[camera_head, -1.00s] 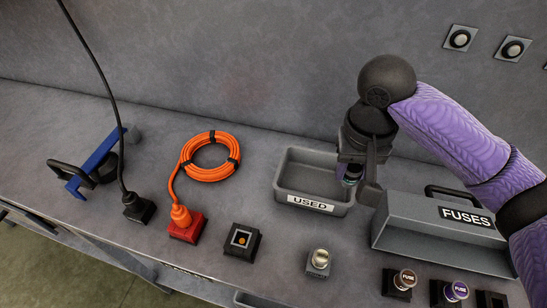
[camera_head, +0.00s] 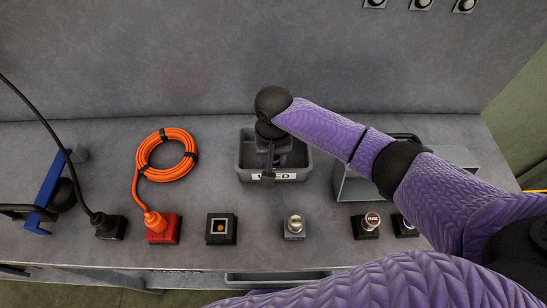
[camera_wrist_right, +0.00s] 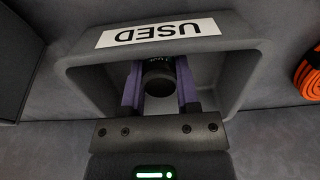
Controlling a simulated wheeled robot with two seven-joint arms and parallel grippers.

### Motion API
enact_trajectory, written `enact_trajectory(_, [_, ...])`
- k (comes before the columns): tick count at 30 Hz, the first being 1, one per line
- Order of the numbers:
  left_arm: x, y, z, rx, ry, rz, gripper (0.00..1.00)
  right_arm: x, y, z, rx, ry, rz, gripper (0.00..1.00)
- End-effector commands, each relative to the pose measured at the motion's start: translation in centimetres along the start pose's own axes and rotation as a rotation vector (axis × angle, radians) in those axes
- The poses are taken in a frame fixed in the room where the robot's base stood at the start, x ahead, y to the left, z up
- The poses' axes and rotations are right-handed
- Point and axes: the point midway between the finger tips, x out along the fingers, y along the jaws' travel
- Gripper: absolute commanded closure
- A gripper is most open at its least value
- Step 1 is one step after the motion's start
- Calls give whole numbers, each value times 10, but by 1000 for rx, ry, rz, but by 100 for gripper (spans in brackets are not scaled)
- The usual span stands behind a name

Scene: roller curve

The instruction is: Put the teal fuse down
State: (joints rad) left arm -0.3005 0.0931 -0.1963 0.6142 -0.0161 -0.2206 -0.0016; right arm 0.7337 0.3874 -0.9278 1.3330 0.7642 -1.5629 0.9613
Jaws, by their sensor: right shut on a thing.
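The grey bin labelled USED (camera_head: 306,166) stands on the bench at the back, in the middle of the head view. My right gripper (camera_head: 271,168) reaches down over it and partly covers its label. In the right wrist view the bin (camera_wrist_right: 232,70) surrounds the fingers. The two purple-lined fingers (camera_wrist_right: 158,88) are shut on the fuse (camera_wrist_right: 157,76), which shows end-on as a dark cylinder between them. Its teal colour is hard to make out there. Whether the fuse touches the bin floor I cannot tell. My left gripper is out of view.
The grey FUSES case (camera_head: 345,190) stands right of the bin, partly behind my right arm. In front are a metal knob (camera_head: 294,225), a fuse in a black holder (camera_head: 371,221) and a black square switch (camera_head: 221,228). An orange cable coil (camera_head: 167,155) lies left.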

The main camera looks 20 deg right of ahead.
Motion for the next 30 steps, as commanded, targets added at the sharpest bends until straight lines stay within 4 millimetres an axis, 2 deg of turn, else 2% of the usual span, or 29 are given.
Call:
enact_trajectory(4, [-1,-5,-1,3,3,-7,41,-2,0,0,0,1,-1,100])
enact_trajectory(15, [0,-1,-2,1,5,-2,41,9,0,0,1,-1,0,100])
enact_trajectory(16, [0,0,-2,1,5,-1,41,9,0,0,1,-1,0,54])
enact_trajectory(20, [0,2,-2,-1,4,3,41,9,0,0,1,0,0,27])
enact_trajectory(28, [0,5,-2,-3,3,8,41,8,0,0,1,0,0,25])
enact_trajectory(30, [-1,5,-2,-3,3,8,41,2,0,-1,0,3,-1,25])
